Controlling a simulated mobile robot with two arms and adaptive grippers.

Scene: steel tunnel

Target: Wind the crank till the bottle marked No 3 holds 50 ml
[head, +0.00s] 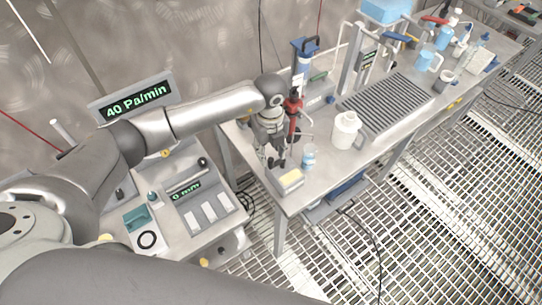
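My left arm reaches in from the left over the workbench. My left gripper (276,160) points down just above the bench's near left end, and it is too small to tell whether its fingers are open or shut. A small clear bottle with a blue band or content (309,156) stands to its right, apart from it. I cannot read its marking or its level. A red stand-like device (294,108) is right behind the gripper and partly hidden by it. A blue device with a dark handle (304,47) stands further back. I cannot tell which part is the crank. My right gripper is not in view.
A white jug (346,131) stands right of the small bottle. A yellow-topped block (290,179) sits at the bench's front corner. A grey ribbed rack (385,101) fills the bench's middle. A console reading "40 Pa/min" (136,100) is at left. The grated floor (440,200) is open.

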